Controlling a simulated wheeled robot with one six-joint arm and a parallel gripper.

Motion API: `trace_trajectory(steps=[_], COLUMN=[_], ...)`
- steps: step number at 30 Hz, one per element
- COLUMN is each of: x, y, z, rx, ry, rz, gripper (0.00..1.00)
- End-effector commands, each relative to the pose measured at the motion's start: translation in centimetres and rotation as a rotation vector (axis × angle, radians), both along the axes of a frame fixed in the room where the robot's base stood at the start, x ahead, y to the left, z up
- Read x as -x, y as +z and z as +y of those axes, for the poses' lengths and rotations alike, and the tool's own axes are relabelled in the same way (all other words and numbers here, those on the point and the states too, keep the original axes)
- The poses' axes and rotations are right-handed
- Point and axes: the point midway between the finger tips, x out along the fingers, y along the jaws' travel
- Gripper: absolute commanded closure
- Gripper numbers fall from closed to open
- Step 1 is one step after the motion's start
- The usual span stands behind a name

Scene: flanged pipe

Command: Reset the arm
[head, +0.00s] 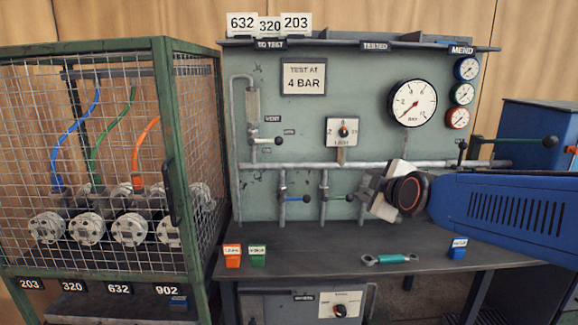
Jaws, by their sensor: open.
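My blue arm (510,212) reaches in from the right, in front of the test bench panel. My gripper (376,192) is at its left end, just left of the dark wrist joint with an orange ring. It is open, with nothing visible held, in front of the pipework at the right of the panel. Its fingers are small and partly hidden by the wrist. It is above the bench top (330,243).
A green mesh cage (165,120) with flanged pipes stands left. The panel carries a large gauge (412,103), a dial (342,132) and valve levers.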

Motion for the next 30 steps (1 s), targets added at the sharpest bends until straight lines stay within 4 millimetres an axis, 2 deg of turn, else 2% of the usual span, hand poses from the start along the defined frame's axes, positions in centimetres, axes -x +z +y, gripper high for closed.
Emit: trace_trajectory(steps=[1,8,15,18,21,24,30], x=[1.8,10.5,20.6,24.5,27.5,29.4,30.5], y=[-1.0,-7.0,-12.9,-14.9,-16.3,-17.2,-17.6], z=[-0.3,-1.7,-4.0,-5.0,-5.8,-6.3,-6.5], rx=[-0.059,-0.347,-0.596,-0.672,-0.726,-0.759,-0.778], ry=[-0.016,-0.168,-0.468,-0.609,-0.727,-0.808,-0.857], rz=[0.054,0.351,0.626,0.706,0.759,0.789,0.804], gripper=[0.56,0.56,0.56,0.56,0.56,0.56,0.56])
